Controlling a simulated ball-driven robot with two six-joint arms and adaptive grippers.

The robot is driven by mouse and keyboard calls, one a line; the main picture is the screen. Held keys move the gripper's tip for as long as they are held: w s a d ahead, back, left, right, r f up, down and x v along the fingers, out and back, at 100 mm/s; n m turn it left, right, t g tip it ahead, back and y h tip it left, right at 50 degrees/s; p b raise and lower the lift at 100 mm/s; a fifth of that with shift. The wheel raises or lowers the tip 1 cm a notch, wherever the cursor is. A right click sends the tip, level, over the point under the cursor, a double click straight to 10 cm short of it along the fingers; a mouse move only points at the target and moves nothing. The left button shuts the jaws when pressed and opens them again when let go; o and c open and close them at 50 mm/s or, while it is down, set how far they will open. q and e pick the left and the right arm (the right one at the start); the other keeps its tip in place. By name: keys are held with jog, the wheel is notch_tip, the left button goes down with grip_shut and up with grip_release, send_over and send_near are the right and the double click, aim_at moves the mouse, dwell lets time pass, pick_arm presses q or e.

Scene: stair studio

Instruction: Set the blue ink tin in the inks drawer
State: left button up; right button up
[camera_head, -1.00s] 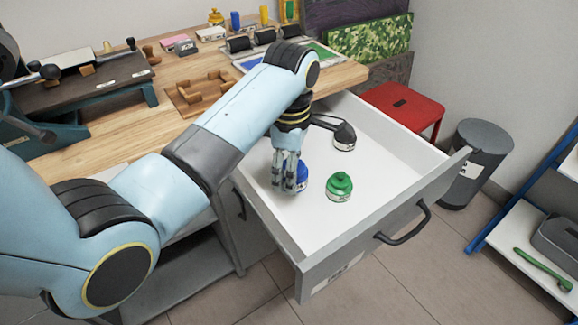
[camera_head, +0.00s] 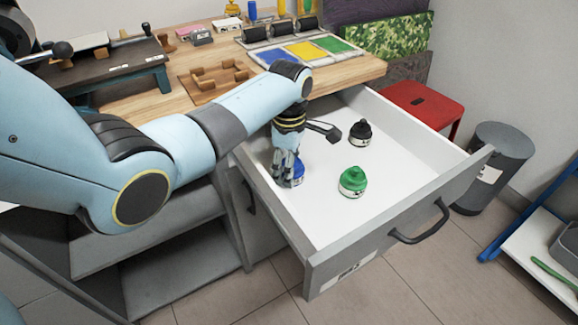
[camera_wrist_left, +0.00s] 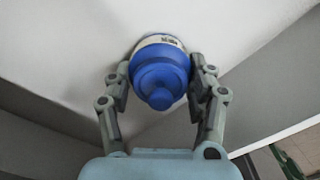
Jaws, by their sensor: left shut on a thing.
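The blue ink tin (camera_wrist_left: 160,75) has a knobbed blue lid and a white label band, seen from above in the left wrist view. My left gripper (camera_head: 287,176) is shut on it, one finger on each side. In the head view the blue tin (camera_head: 298,170) is partly hidden behind the fingers. It is inside the open drawer (camera_head: 408,178), near the drawer's left wall; I cannot tell whether it touches the white floor. A green tin (camera_head: 353,181) and a black tin (camera_head: 360,132) stand upright in the same drawer. My right gripper is not in view.
The drawer's grey front (camera_head: 400,225) has a dark handle (camera_head: 420,224). A wooden bench (camera_head: 180,95) with a tray and rollers lies behind. A red stool (camera_head: 423,103) and grey bin (camera_head: 493,165) stand right. White drawer floor is bare around the tins.

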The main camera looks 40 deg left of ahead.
pick_arm(q)
jog(key=shift+f, duration=0.1)
jog(key=o, duration=1.5)
jog(key=shift+r, duration=0.5)
notch_tip(320, 180, up, 11)
jog(key=p, duration=0.2)
jog(key=shift+r+p, duration=0.15)
jog(key=shift+p, duration=0.15)
